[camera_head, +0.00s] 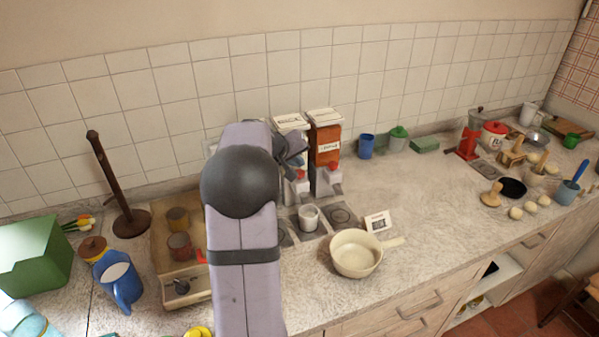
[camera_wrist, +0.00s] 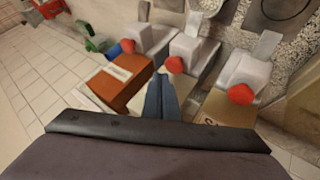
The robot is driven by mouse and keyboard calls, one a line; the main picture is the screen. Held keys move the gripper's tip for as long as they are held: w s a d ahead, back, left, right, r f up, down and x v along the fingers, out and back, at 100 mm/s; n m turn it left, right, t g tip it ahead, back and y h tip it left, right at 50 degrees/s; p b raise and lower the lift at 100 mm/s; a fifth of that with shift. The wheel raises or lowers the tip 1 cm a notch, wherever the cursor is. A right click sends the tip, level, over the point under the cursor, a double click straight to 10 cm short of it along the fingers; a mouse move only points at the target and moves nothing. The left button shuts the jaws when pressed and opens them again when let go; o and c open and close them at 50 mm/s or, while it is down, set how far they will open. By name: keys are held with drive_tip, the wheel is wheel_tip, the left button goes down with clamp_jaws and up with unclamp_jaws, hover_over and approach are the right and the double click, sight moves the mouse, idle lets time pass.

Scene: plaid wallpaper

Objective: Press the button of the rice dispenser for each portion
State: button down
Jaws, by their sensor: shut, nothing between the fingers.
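The rice dispenser (camera_head: 291,124), with a white top lettered RICE, stands against the tiled wall, partly hidden by my arm in the head view. In the wrist view its red button (camera_wrist: 175,65) sits on the white spout. My gripper (camera_wrist: 163,80) is shut and empty, its blue-grey fingertips close to that button; I cannot tell whether they touch. In the head view the fingers are mostly hidden behind my arm.
An orange-filled dispenser (camera_head: 326,146) stands right beside the rice one. Another dispenser (camera_wrist: 241,95) with a red button is on its other side. A small card (camera_head: 378,222) stands behind the pan.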

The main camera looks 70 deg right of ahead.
drive_tip(key=shift+f+b, duration=1.15)
drive_tip(key=shift+b, duration=0.3)
idle(1.4)
drive_tip(key=shift+r, duration=0.15)
drive_tip(key=shift+r+p, duration=0.8)
drive_tip(key=shift+r, duration=0.2)
drive_tip(key=shift+r, duration=0.1)
drive_tip(key=shift+r+p, duration=1.85)
drive_tip(key=shift+r, duration=0.55)
